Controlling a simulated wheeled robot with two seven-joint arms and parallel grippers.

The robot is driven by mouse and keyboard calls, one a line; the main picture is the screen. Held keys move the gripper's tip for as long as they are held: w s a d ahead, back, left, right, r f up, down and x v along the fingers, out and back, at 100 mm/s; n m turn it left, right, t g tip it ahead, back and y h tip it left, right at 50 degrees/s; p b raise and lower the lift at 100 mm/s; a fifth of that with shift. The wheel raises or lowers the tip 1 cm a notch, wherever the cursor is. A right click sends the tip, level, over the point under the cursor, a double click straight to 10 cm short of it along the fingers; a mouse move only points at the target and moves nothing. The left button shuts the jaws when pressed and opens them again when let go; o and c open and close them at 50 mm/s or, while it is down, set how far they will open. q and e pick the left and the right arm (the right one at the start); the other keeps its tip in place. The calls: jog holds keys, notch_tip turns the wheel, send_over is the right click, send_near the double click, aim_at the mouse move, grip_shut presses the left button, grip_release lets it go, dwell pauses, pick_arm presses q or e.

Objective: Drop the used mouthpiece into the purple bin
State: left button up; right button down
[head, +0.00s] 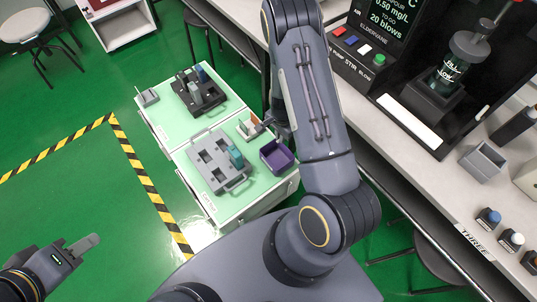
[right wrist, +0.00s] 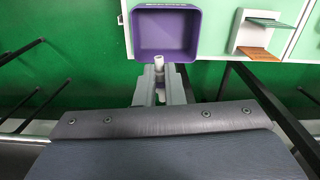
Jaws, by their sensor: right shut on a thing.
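The purple bin (head: 277,156) stands open-topped at the right side of the green-topped cart. It fills the upper middle of the right wrist view (right wrist: 140,30), and I see nothing inside it. My right gripper (right wrist: 160,84) is shut on the small white mouthpiece (right wrist: 158,60). In that view the mouthpiece's tip overlaps the bin's near wall; I cannot tell its height above the rim. In the head view the right gripper is mostly hidden by my right arm, beside the bin. My left gripper (head: 84,245) is at lower left over the floor, away from the cart; its opening is unclear.
The cart (head: 222,198) also bears a grey tray (head: 208,170) with a teal tester, a black tray (head: 190,105), and a small holder (head: 250,128). A bench with a black tester station (head: 434,125) stands at right.

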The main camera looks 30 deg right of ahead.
notch_tip(320, 180, down, 6)
jog(key=b, duration=0.4)
jog(key=shift+r, duration=0.1)
jog(key=c, duration=1.5)
grip_release()
jog(key=shift+o, duration=0.2)
jog(key=shift+r+p, duration=0.85)
jog(key=shift+r, duration=3.1)
